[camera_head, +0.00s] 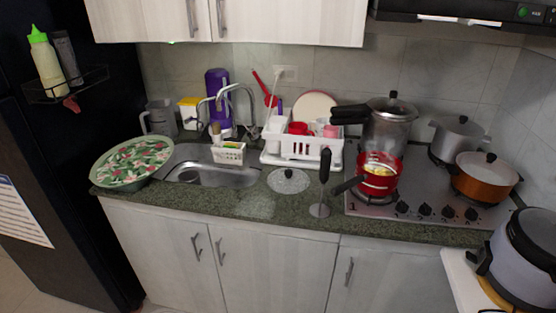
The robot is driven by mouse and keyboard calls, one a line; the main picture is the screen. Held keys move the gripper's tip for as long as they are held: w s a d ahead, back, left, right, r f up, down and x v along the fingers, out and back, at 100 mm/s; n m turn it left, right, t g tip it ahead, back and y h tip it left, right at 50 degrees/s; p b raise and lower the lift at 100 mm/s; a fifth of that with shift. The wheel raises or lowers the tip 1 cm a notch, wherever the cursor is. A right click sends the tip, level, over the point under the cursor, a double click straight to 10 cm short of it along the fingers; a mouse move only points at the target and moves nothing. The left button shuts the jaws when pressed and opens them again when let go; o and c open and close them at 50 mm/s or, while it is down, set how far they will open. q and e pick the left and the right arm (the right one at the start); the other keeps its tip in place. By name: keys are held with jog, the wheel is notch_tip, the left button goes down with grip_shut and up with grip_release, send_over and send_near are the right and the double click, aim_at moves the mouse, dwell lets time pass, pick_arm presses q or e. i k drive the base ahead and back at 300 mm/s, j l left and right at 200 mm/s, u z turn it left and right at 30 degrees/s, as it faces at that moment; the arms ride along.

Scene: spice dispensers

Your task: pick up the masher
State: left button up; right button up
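The masher (325,166) appears to be the upright tool with a black handle and a flat grey base. It stands on the dark green stone counter near the front edge, just left of the stove. A round glass lid with a dark knob (289,181) lies to its left. The black handle of a pan or pot on the stove reaches close to it on the right. Neither of my grippers shows in this view.
A white dish rack (312,147) stands behind the masher. The sink (204,176) is left. Counter between lid and sink is clear.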

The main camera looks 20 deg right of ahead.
aim_at(319, 210)
jog(key=z, duration=1.4)
